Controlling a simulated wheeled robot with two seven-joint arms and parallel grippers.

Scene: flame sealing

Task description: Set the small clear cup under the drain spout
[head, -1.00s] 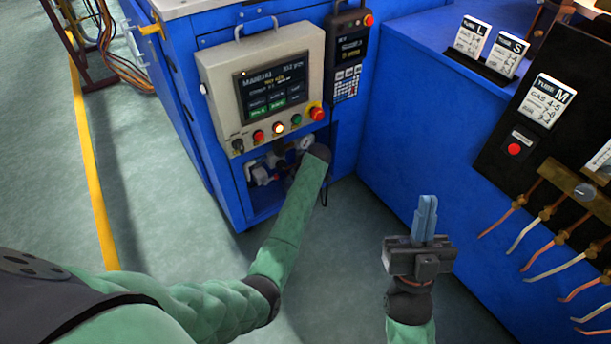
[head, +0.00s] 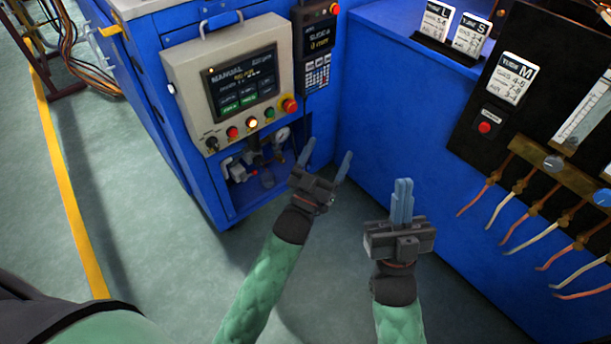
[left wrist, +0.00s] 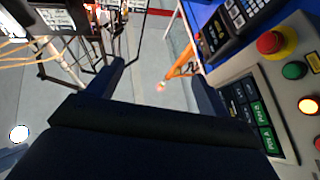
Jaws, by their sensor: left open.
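The open recess low in the blue cabinet holds pipe fittings with a round gauge (head: 282,135). A small clear cup-like shape (head: 267,178) seems to stand on the recess floor below the fittings; it is small and dim, so I cannot be sure of it. The spout itself I cannot make out. My left gripper (head: 326,160) is open and empty, right of the recess and apart from it. Its spread fingers also show in the left wrist view (left wrist: 160,88), with nothing between them. My right gripper (head: 403,190) has its fingers together, empty, over the floor.
A control panel (head: 240,85) with buttons juts out above the recess. A handheld keypad unit (head: 317,45) hangs beside it. A blue bench (head: 390,110) with copper tubes (head: 480,190) stands at right.

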